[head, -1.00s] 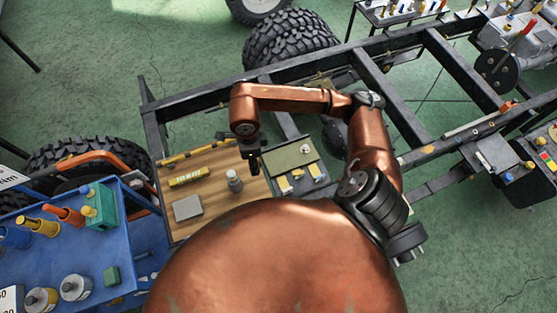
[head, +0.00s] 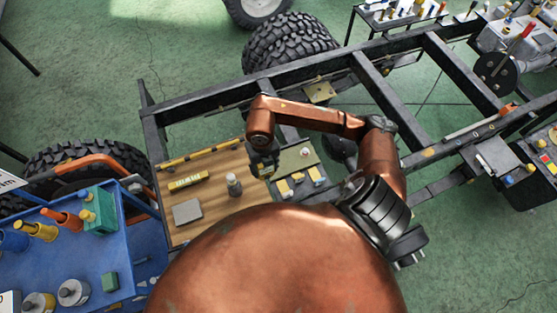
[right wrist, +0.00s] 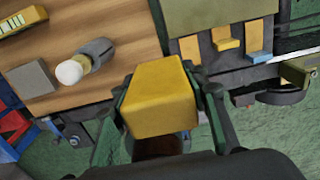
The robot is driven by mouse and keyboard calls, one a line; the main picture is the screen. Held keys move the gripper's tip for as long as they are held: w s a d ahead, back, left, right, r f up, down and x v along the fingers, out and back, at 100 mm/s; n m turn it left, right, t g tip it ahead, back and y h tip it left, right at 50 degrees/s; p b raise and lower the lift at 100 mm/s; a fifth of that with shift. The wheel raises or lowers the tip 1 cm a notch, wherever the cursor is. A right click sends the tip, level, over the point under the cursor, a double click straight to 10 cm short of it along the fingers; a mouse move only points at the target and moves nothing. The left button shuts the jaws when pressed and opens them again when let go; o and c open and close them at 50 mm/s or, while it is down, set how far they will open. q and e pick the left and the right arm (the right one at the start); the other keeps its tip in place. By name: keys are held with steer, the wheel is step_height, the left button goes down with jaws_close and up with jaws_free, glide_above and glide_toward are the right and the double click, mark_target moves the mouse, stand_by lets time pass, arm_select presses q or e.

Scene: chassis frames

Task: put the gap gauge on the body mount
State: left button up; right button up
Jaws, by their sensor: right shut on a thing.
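My right gripper (right wrist: 160,105) is shut on a yellow block (right wrist: 158,95), which I take to be the gap gauge. The block is clear between the fingers in the right wrist view. In the head view my right gripper (head: 264,168) is over the gap between the wooden board and the green tray, with little of the block showing. A small pale yellow plate (head: 320,92) sits by the far chassis rail; it may be the body mount, but I cannot tell for sure. My left gripper is not in view.
The green tray (head: 292,160) holds small yellow pieces. A blue cart (head: 60,262) stands left. Chassis rails (head: 300,70) surround the work area.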

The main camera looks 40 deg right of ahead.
steer(key=w+d+f, duration=0.1)
steer(key=d+f, duration=0.1)
steer(key=d, duration=0.1)
steer(key=w+d+f, duration=0.2)
steer(key=d+f, duration=0.1)
steer(key=w+d+f, duration=0.1)
steer(key=d+f, duration=0.1)
steer(key=d, duration=0.1)
steer(key=shift+w+d+f, duration=0.15)
steer(key=shift+d+f, duration=0.1)
steer(key=shift+f, duration=0.15)
steer(key=shift+d+f, duration=0.15)
steer(key=shift+f, duration=0.1)
steer(key=shift+w+d+f, duration=0.1)
steer(key=shift+f, duration=0.75)
steer(key=shift+w+d+f, duration=0.1)
steer(key=shift+f, duration=0.75)
steer(key=shift+f, duration=0.1)
steer(key=o, duration=0.8)
steer(key=shift+f, duration=0.15)
steer(key=o, duration=0.5)
steer(key=shift+c, duration=0.2)
